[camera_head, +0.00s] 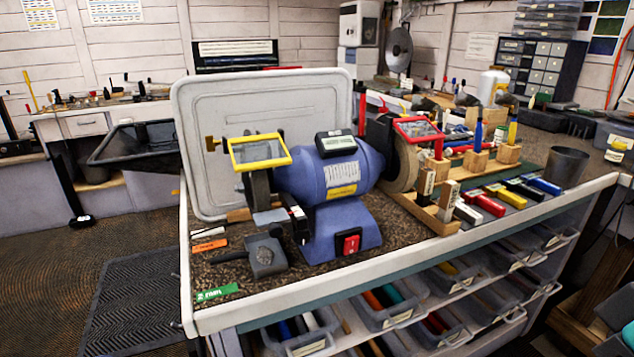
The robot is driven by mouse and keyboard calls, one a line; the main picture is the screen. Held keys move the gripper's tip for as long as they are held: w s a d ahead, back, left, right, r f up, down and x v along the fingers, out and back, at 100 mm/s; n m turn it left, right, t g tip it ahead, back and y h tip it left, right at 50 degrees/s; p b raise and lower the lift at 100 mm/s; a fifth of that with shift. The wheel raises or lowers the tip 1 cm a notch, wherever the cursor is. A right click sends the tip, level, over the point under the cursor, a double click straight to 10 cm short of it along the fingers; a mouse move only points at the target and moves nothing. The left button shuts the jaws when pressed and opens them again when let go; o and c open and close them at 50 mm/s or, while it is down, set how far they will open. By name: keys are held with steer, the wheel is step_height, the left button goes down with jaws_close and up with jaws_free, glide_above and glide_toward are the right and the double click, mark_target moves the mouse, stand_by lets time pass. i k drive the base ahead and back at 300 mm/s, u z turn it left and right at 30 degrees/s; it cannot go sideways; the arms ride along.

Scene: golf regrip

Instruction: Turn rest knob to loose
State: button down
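A blue bench grinder (325,185) stands on the cart top (420,255), with a red switch on its base. A light grey tool rest plate (270,216) sits in front of its left wheel (260,187). A brass-coloured knob (210,143) shows at the left end of the yellow-framed eye shield (259,151). I cannot tell which part is the rest knob. My gripper is not in view.
A grey block tool (265,254) lies in front of the grinder. A green label (217,292) marks the front left corner. A large pale tray (220,115) stands behind. Wooden blocks and several coloured grips (484,203) crowd the right.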

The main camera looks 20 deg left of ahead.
mark_target(302, 236)
steer(key=z, duration=0.05)
steer(key=k, duration=0.5)
steer(key=u, duration=1.2)
steer(key=i, duration=0.65)
steer(key=z, duration=1.4)
